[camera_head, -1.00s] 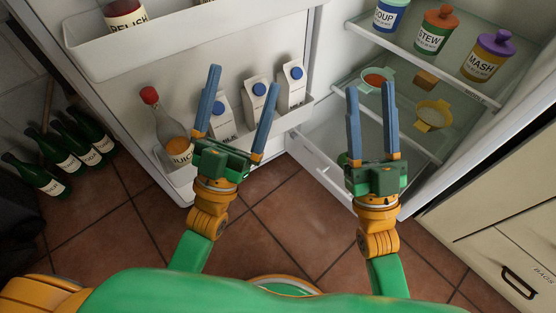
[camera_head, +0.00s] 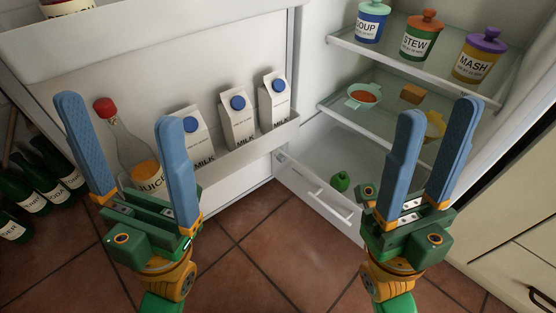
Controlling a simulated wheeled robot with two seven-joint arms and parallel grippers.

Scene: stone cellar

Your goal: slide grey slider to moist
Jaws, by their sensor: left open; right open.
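The white drawer (camera_head: 305,190) at the bottom of the open fridge is pulled partly out. Its front has a pale handle, and a small greyish mark (camera_head: 318,192) sits near it. I cannot tell whether that mark is the grey slider, and no "moist" label is readable. My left gripper (camera_head: 120,110) is open and empty in front of the door shelf, left of the drawer. My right gripper (camera_head: 438,108) is open and empty in front of the fridge shelves, right of the drawer. Neither gripper appears to touch the drawer.
The door shelf holds a juice bottle (camera_head: 135,160) and milk cartons (camera_head: 238,118). Soup (camera_head: 372,22), stew (camera_head: 418,36) and mash (camera_head: 479,56) jars stand on the upper shelf. A green item (camera_head: 340,181) lies in the drawer. Dark green bottles (camera_head: 30,190) stand at left on the tiled floor.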

